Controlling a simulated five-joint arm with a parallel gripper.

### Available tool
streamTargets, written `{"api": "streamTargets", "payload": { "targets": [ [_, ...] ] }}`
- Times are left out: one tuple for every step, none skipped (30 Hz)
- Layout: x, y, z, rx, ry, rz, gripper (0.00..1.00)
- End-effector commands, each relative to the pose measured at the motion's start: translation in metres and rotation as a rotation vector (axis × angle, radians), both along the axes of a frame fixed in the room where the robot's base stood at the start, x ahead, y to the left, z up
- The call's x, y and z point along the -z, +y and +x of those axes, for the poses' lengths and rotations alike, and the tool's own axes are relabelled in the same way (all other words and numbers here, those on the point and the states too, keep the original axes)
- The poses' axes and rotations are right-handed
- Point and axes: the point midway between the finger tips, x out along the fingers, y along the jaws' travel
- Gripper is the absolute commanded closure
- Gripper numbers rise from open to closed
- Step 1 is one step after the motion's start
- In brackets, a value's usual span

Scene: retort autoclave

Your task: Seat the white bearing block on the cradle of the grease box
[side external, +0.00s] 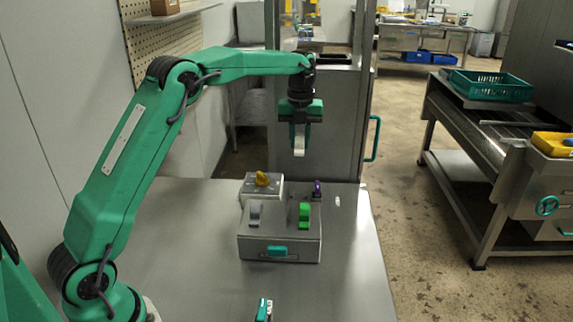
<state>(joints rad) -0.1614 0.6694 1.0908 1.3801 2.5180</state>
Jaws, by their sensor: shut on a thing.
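My gripper (299,150) points straight down and is shut on the white bearing block (299,146). It holds the block in the air, above and behind the boxes on the steel table. The grease box appears to be the steel box (280,248) with a teal front handle (277,251). On its top stand a grey upright piece (255,212) at the left and a green upright piece (305,214) at the right. I cannot tell clearly which part is the cradle. The block is well apart from the box.
A smaller box with a yellow knob (262,179) stands just behind the steel box. A small purple item (317,188) and a small white item (337,201) are to its right. A teal item (264,310) lies at the front. The table's right side (352,260) is clear.

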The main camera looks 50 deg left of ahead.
Motion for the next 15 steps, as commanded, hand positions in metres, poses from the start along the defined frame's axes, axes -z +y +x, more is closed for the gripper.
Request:
{"api": "streamTargets", "payload": {
  "targets": [
    [0.009,0.000,-0.001,0.000,0.004,-0.001,1.00],
    [0.014,0.000,-0.001,0.000,0.004,-0.001,1.00],
    [0.020,0.000,-0.001,0.000,0.004,-0.001,1.00],
    [0.027,0.000,-0.001,0.000,0.005,-0.001,1.00],
    [0.035,0.000,-0.001,0.000,0.006,-0.001,1.00],
    [0.044,0.000,-0.001,0.000,0.006,-0.001,1.00],
    [0.051,0.000,-0.001,0.000,0.006,-0.001,1.00],
    [0.058,0.000,-0.001,0.000,0.006,-0.001,1.00],
    [0.071,0.000,-0.001,0.000,0.006,-0.001,1.00],
    [0.079,0.000,-0.001,0.000,0.007,-0.001,1.00],
    [0.087,0.000,-0.001,0.000,0.006,-0.001,1.00],
    [0.097,0.000,-0.001,0.000,0.006,-0.001,1.00],
    [0.104,0.000,-0.001,0.000,0.006,-0.001,1.00],
    [0.111,0.000,-0.001,0.000,0.005,-0.001,1.00],
    [0.118,0.000,-0.001,0.000,0.005,-0.001,1.00]
  ]
}}
